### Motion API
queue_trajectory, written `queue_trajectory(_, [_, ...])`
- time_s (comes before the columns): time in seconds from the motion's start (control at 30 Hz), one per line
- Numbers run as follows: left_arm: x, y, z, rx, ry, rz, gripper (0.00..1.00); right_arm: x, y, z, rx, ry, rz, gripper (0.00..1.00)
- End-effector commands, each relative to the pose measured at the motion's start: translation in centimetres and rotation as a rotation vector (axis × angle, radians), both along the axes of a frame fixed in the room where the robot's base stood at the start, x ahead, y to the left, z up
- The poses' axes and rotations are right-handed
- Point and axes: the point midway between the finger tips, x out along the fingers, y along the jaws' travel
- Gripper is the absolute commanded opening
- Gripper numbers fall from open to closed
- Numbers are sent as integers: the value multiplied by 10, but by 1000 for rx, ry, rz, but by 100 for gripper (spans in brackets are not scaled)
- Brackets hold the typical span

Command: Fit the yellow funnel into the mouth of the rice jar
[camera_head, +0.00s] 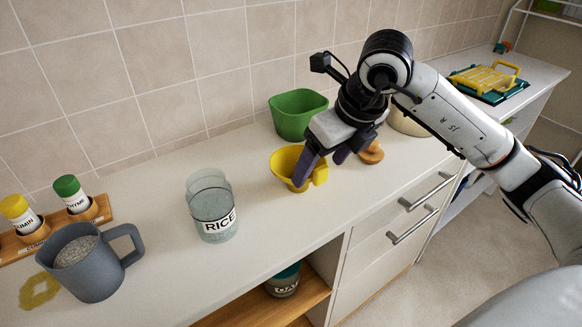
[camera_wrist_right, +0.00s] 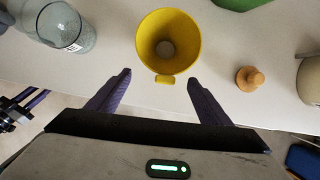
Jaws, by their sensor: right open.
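The yellow funnel (camera_head: 283,163) stands wide end up on the counter, right of the rice jar; in the right wrist view I look down into its cone (camera_wrist_right: 150,45). Its small tab (camera_wrist_right: 165,80) faces my right gripper. The clear glass rice jar (camera_head: 205,198), labelled RICE, stands upright with its mouth open; it also shows in the wrist view (camera_wrist_right: 66,30). My right gripper (camera_head: 320,168) is open and empty, its purple fingertips (camera_wrist_right: 160,77) either side of the tab's line. Whether they are level with it I cannot tell. Part of my left gripper (camera_wrist_right: 18,108) shows, its jaws unclear.
A green bowl (camera_head: 298,112) stands behind the funnel. A wooden knob-like object (camera_head: 372,153) and a cream pot (camera_head: 408,122) are to the right. A grey mug (camera_head: 88,268) and spice rack (camera_head: 98,210) stand left. Counter between jar and funnel is clear.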

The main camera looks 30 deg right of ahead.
Motion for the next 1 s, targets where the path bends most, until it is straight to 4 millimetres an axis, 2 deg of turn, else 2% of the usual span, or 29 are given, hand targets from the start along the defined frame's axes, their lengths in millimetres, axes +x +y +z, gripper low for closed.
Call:
queue_trajectory(0.03, [-6, 0, -3, 1, 13, 0, 31, 2, 1, -10, 0, 6, 1, 73])
queue_trajectory(0.2, [-17, 0, -9, 2, 38, -3, 31, 10, 2, -27, 2, 3, 2, 73])
queue_trajectory(0.37, [-18, -1, -7, 2, 40, -3, 31, 15, 1, -38, 2, 4, 3, 73])
queue_trajectory(0.6, [-15, -1, 1, 2, 33, -3, 31, 29, -2, -71, 4, 5, 3, 73])
queue_trajectory(0.73, [-10, -1, 4, 1, 22, -4, 31, 33, -2, -78, 1, 2, 4, 73])
queue_trajectory(0.93, [-6, -1, 6, 1, 14, -3, 31, 33, -2, -79, 1, 1, 4, 73])
queue_trajectory(1.0, [-6, -1, 6, 1, 14, -3, 31, 33, -2, -79, 1, 1, 4, 62])
